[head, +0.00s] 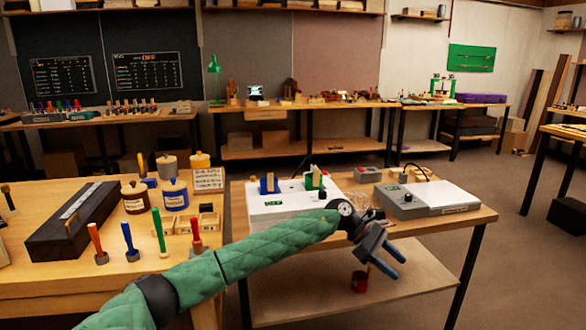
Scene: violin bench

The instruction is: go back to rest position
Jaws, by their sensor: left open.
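My left gripper (386,270) is in the head view, at the end of my green-sleeved left arm (270,250), which comes in from the lower left. The gripper is open, with its two dark blue fingers apart and nothing between them. It hangs over the front edge of the right-hand small table (470,219), in front of the white and grey devices. My right gripper is out of view.
The left bench (30,270) holds a long dark case (75,222), jars (174,194) and upright coloured handles (160,232) close to my arm. A white box device (285,207) and a grey device (425,200) stand on the small table.

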